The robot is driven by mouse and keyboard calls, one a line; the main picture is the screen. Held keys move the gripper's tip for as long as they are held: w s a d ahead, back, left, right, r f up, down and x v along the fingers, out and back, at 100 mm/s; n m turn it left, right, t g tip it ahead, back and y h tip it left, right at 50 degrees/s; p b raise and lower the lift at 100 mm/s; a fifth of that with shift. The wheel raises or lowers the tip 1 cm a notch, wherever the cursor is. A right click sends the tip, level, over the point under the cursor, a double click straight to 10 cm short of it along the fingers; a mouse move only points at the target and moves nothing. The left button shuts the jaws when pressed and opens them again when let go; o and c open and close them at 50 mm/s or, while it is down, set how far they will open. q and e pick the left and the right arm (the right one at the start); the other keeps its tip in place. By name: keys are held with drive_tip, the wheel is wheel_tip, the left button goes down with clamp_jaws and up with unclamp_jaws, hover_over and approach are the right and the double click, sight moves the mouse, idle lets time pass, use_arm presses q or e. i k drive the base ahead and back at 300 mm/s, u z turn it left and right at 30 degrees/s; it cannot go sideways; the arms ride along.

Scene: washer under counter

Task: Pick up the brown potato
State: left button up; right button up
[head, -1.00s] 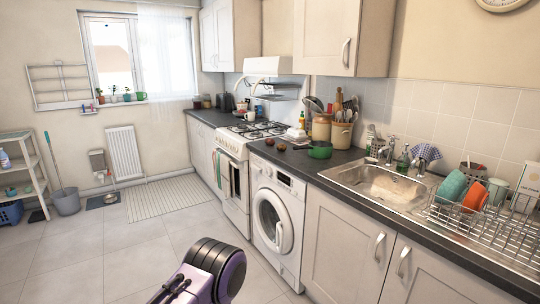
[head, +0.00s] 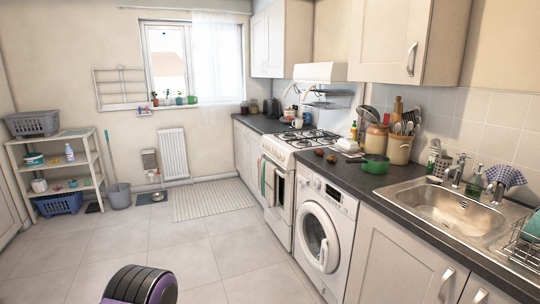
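Two small round brownish things lie close together on the dark counter (head: 345,178) above the washing machine. One (head: 318,153) is farther back and left, and the other (head: 331,159) is nearer and right. Either could be the brown potato; they are too small to tell apart. Both rest left of a green pan and apart from it. Neither of my grippers shows in the head view. Only a purple and black part of my arm shows at the bottom edge, far from the counter.
The green pan (head: 374,165) stands beside utensil pots (head: 398,148). The stove (head: 292,143) is to the left, the sink (head: 450,207) to the right. The washing machine (head: 325,232) is below the counter, door shut. A shelf rack (head: 60,172) stands far left. The floor between is clear.

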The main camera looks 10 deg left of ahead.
sight(332, 159)
drive_tip(key=u, duration=0.6)
drive_tip(key=i, duration=0.95)
drive_tip(key=u, duration=0.35)
drive_tip(key=i, duration=1)
drive_tip(key=z, duration=0.85)
drive_tip(key=i, duration=0.75)
drive_tip(key=z, duration=0.8)
